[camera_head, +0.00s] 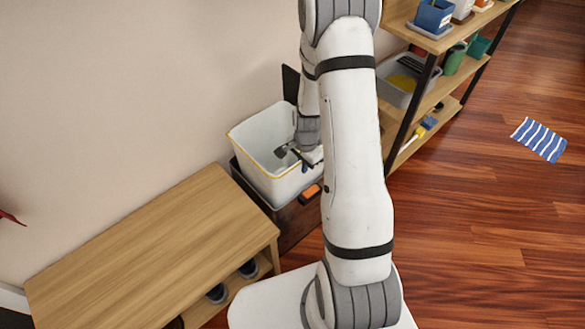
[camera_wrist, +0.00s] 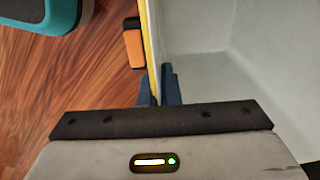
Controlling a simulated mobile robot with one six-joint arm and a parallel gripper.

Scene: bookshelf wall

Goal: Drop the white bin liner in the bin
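The white bin liner (camera_head: 262,165), an open white tub with a yellow rim, sits at or partly inside the top of a dark bin (camera_head: 291,220) by the wall. Much of the liner stands above the bin's edge; how deep it sits is hidden. My gripper (camera_head: 303,163) is at the liner's right rim, partly hidden by my arm. In the wrist view, the fingers of my gripper (camera_wrist: 159,88) stand close on either side of the liner's wall, one inside the liner (camera_wrist: 199,75) and one outside, and look closed on it.
A wooden bench (camera_head: 150,250) with shoes beneath stands left of the bin. A wooden shelf (camera_head: 440,38) with containers stands to the right. An orange-and-black piece (camera_head: 310,194) shows at the bin's front. A striped cloth (camera_head: 538,139) lies on open floor.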

